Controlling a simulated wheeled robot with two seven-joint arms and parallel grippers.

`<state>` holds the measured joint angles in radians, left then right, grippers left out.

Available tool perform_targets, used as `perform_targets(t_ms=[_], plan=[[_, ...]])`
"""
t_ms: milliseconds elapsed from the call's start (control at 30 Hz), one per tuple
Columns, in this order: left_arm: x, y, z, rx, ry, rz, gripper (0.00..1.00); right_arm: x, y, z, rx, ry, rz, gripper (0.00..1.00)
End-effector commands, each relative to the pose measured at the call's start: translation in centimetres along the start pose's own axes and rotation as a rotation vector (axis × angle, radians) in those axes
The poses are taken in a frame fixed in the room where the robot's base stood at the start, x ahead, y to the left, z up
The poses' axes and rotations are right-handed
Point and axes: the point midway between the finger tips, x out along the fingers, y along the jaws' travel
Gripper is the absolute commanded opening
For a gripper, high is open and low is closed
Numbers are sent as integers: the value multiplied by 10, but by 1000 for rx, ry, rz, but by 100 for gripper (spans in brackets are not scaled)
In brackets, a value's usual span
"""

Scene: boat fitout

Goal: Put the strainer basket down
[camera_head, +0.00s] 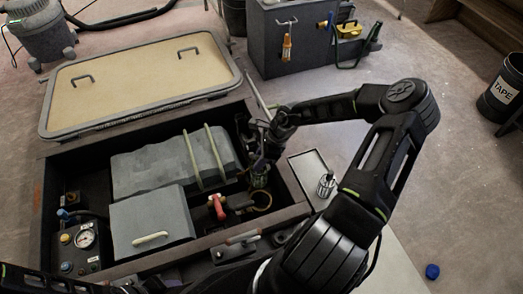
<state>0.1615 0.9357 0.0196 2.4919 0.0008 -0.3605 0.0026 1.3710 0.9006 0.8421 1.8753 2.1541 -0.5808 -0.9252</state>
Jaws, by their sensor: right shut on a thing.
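My right gripper (262,160) reaches down into the open hatch bay, near its right wall. It is shut on a small dull greenish cylinder, which I take to be the strainer basket (259,179). The fingers and wrist hide much of it, and I cannot tell whether it touches anything below. A brass-coloured ring (262,200) lies just below it in the picture. A pale flat tray (311,173) lies right of the bay, with a small metal part (326,185) standing on it. My left arm shows only at the bottom left; its gripper is not in view.
The bay holds grey boxes (150,222), a red-handled valve (217,206) and a gauge (85,238). A hatch lid (140,82) lies behind. A grey tool box (300,40) stands at the back and a tape bucket (502,92) at right. Floor at right is mostly clear.

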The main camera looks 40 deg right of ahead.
Motion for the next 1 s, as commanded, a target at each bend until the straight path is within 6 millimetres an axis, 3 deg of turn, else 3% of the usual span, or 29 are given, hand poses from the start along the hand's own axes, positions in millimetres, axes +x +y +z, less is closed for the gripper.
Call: perform_targets(t_ms=[267,500,700,833,1000], plan=[[-61,25,0,3,-3,2,45,-59,19,66,-252,15,98,0],[-133,54,1,7,-9,5,45,-134,54,148,-631,22,251,0],[-187,76,2,10,-13,8,45,-196,86,205,-946,16,382,0],[-210,85,3,11,-15,9,45,-226,102,230,-1102,7,450,0],[-223,90,3,12,-17,9,45,-244,113,244,-1213,-2,500,0]])
